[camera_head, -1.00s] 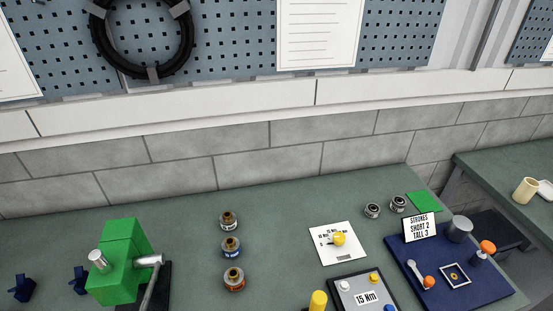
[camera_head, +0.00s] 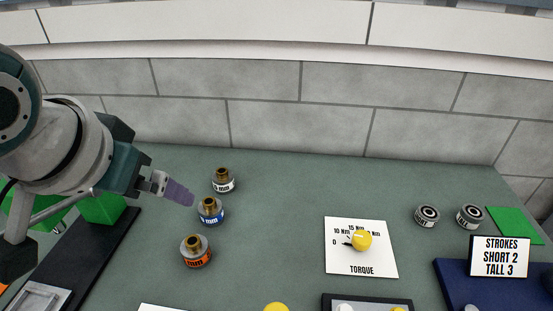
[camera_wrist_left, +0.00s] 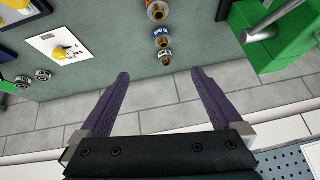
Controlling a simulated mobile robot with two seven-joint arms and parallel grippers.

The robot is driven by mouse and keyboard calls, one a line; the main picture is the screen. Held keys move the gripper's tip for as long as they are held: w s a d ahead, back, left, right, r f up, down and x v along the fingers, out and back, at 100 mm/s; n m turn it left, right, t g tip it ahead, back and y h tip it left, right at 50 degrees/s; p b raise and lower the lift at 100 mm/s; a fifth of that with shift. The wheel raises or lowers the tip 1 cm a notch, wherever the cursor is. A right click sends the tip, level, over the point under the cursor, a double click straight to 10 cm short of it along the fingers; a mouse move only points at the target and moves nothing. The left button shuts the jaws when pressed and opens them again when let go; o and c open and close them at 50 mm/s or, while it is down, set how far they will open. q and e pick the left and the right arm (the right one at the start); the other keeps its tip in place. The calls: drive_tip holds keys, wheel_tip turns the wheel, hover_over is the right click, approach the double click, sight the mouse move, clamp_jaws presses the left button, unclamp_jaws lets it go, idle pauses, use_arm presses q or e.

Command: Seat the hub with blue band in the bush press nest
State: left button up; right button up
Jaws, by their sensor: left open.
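The hub with the blue band (camera_head: 210,211) stands upright on the green bench, the middle one of a row of three. It also shows in the left wrist view (camera_wrist_left: 162,38). My left gripper (camera_head: 180,192) is open and empty, its purple fingers left of the hubs. In the left wrist view its fingertips (camera_wrist_left: 160,73) are apart, with the white-banded hub just beyond the gap and the blue-banded one farther off. A green machine (camera_head: 103,208) on a dark base, likely the press, is partly behind my left arm. I cannot make out its nest for certain. My right gripper is not in view.
A white-banded hub (camera_head: 223,180) and an orange-banded hub (camera_head: 195,251) flank the blue one closely. A torque card (camera_head: 362,262) with a yellow knob, two grey bearings (camera_head: 427,216) and a blue board (camera_head: 452,275) with a strokes sign lie right. Bench between hubs and card is clear.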

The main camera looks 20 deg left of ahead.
sight(209, 210)
use_arm(q)
drive_tip(key=w+a+f+n+b, duration=0.1)
drive_tip(key=w+f+b, duration=0.2)
drive_tip(key=f+b, duration=0.3)
drive_tip(key=w+a+f+n+t+y+b, duration=0.1)
drive_tip(key=w+f+b, duration=0.3)
drive_tip(key=f+b, duration=0.2)
drive_tip(key=w+a+f+n+b, duration=0.1)
drive_tip(key=w+f+b, duration=0.2)
drive_tip(key=f+b, duration=0.3)
drive_tip(key=shift+w+a+t+b, duration=0.15)
drive_tip(key=shift+a+t+b, duration=0.2)
drive_tip(key=shift+b, duration=1.1)
drive_tip(key=b+x, duration=0.2)
drive_tip(key=x, duration=0.3)
drive_tip(key=shift+w+a, duration=0.2)
drive_tip(key=shift+w, duration=0.1)
drive_tip(key=shift+b+x, duration=0.85)
drive_tip(key=shift+x, duration=1.7)
drive_tip(key=shift+d, duration=0.1)
drive_tip(key=shift+c, duration=0.2)
clamp_jaws()
